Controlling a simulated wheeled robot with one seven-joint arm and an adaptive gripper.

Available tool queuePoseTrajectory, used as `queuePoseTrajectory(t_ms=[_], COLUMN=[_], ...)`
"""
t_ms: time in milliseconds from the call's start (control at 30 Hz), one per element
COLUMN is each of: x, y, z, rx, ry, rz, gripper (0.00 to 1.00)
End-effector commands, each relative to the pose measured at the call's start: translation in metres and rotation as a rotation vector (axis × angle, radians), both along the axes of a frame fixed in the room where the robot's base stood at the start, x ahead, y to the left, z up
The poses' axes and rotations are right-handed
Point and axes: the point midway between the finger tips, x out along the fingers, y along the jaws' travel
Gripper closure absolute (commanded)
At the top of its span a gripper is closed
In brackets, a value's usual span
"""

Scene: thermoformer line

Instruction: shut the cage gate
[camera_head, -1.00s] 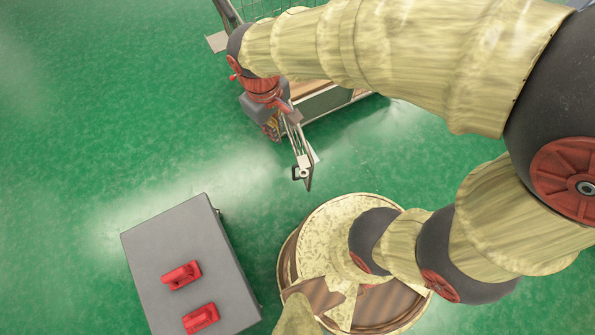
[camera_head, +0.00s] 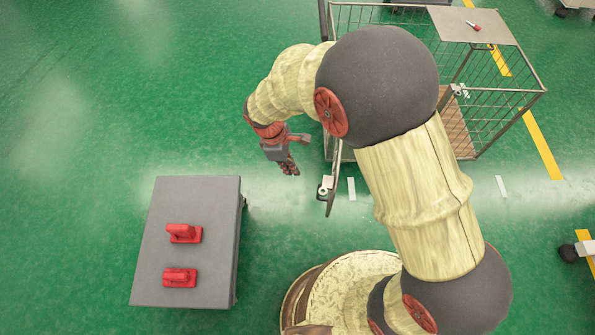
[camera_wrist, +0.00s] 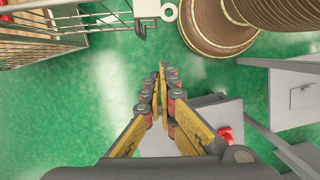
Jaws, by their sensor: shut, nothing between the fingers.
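The wire cage (camera_head: 505,95) stands at the top right of the head view, partly hidden behind my arm. Its gate (camera_head: 333,178) stands open, sticking out from the cage's left side towards my base and seen almost edge-on. A pale latch plate (camera_head: 326,187) is at the gate's free end. My gripper (camera_head: 289,169) is shut and empty, left of the gate and apart from it. In the wrist view the shut fingertips (camera_wrist: 161,85) point over bare floor, with the gate (camera_wrist: 105,22) running along the top and its latch plate (camera_wrist: 155,9) beyond them.
A grey cabinet (camera_head: 195,210) with two red handles stands at the lower left, below my gripper in the head view. A grey panel with a red tool (camera_head: 473,25) tops the cage. Green floor is clear at the left.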

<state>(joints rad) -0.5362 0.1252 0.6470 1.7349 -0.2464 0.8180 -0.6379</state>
Motion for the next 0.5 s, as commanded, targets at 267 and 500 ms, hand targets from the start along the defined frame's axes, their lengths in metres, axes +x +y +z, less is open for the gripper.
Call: queuePoseTrajectory(t_ms=[267,500], x=[-0.004,-0.008], y=[-0.014,-0.036], z=[-0.058,-0.079], rx=[-0.001,0.001], ry=[0.003,-0.001], rz=[-0.004,-0.006], gripper=[1.00,1.00])
